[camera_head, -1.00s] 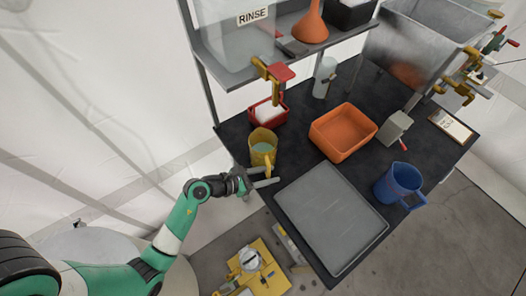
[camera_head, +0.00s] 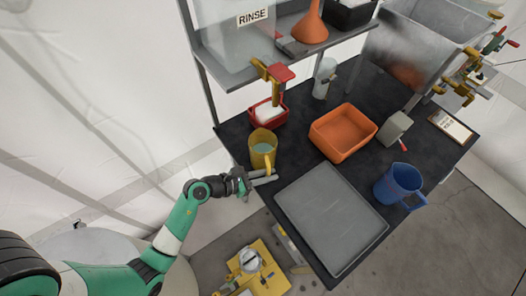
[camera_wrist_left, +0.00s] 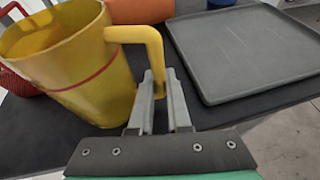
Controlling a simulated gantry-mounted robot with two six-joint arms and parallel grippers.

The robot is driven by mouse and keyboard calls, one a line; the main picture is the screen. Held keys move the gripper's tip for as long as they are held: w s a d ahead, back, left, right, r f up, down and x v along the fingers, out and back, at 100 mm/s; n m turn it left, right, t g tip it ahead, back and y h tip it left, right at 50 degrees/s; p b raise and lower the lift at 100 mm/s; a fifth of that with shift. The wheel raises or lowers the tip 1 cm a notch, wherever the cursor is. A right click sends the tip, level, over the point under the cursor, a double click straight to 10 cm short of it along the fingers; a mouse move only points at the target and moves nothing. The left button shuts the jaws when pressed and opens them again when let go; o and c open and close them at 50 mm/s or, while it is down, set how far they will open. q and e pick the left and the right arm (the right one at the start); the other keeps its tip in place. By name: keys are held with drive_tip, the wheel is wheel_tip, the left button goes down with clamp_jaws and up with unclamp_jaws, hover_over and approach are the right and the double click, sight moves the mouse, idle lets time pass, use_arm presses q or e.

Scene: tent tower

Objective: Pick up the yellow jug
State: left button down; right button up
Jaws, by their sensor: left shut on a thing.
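The yellow jug (camera_head: 262,148) stands upright on the dark table top near its left edge, below the tap, and looks to have liquid in it. Its handle faces my left gripper (camera_head: 272,176). In the left wrist view the jug (camera_wrist_left: 78,68) fills the upper left, with a red line around its body. There the two fingers of my left gripper (camera_wrist_left: 160,95) are close together on the lower part of the jug's handle. The gripper is shut on the handle. My right gripper is in neither view.
A grey tray (camera_head: 330,215) lies right of my left gripper. An orange bin (camera_head: 343,132), a red basket (camera_head: 268,112) and a blue jug (camera_head: 399,184) also stand on the table. The tap (camera_head: 273,80) hangs above and behind the yellow jug.

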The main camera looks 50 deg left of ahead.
sight(269, 168)
use_arm(q)
drive_tip(key=shift+r, duration=0.1)
idle(0.7)
drive_tip(key=shift+r+p, duration=0.4)
drive_tip(key=shift+r, duration=0.1)
wheel_tip(269, 168, up, 3)
drive_tip(key=shift+p, duration=0.95)
drive_tip(key=d+r+p, duration=0.9)
drive_tip(key=d+p, duration=0.5)
drive_tip(key=p, duration=0.3)
drive_tip(key=shift+s, duration=0.3)
